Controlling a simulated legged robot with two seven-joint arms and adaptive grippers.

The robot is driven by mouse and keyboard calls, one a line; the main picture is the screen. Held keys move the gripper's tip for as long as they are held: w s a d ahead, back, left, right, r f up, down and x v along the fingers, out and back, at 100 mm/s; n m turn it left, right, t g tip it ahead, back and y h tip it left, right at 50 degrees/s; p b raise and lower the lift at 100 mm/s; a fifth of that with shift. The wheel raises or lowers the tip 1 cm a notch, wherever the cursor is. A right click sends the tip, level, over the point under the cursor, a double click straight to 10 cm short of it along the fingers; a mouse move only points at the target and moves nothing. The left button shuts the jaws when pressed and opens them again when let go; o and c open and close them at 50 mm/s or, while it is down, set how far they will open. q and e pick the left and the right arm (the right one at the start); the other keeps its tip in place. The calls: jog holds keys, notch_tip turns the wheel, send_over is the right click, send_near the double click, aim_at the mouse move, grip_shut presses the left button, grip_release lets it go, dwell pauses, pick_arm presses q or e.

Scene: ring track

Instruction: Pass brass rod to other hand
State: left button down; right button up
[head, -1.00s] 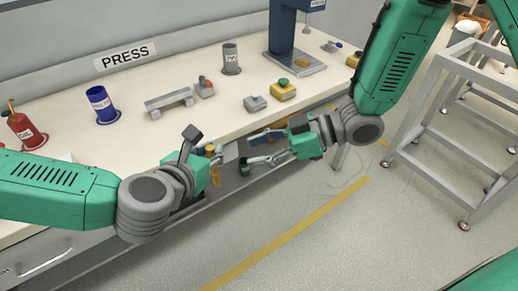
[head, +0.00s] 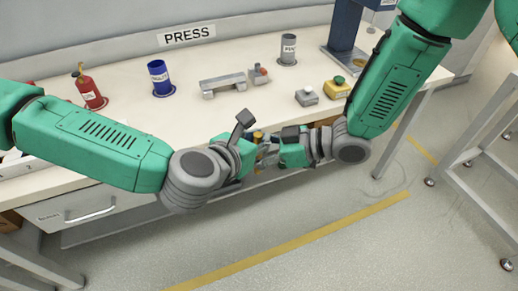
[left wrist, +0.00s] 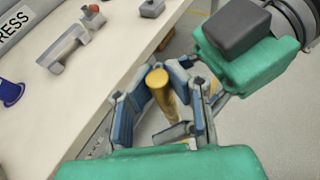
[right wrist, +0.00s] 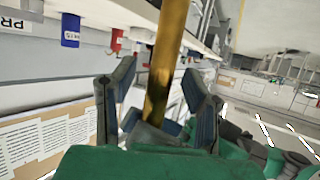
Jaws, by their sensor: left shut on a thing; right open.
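The brass rod (left wrist: 160,80) stands between the blue-padded fingers of my left gripper (left wrist: 152,98), which is shut on it. In the head view only a small piece of the rod (head: 257,137) shows, where my two grippers meet in front of the bench. My left gripper (head: 262,152) comes in from the left there. My right gripper (right wrist: 158,100) is open, with the rod (right wrist: 170,50) running upright between its spread fingers. I cannot tell whether either right finger touches the rod.
The bench (head: 130,128) lies behind the grippers. On it stand a red oil bottle (head: 91,92), a blue cup (head: 160,78), a grey cup (head: 288,50), a grey bracket (head: 222,84) and a yellow button box (head: 337,87). A metal frame stand (head: 470,180) is at right.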

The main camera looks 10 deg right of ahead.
grip_shut()
pick_arm(q)
jog(key=c, duration=1.5)
grip_release()
jog(key=shift+c, duration=0.2)
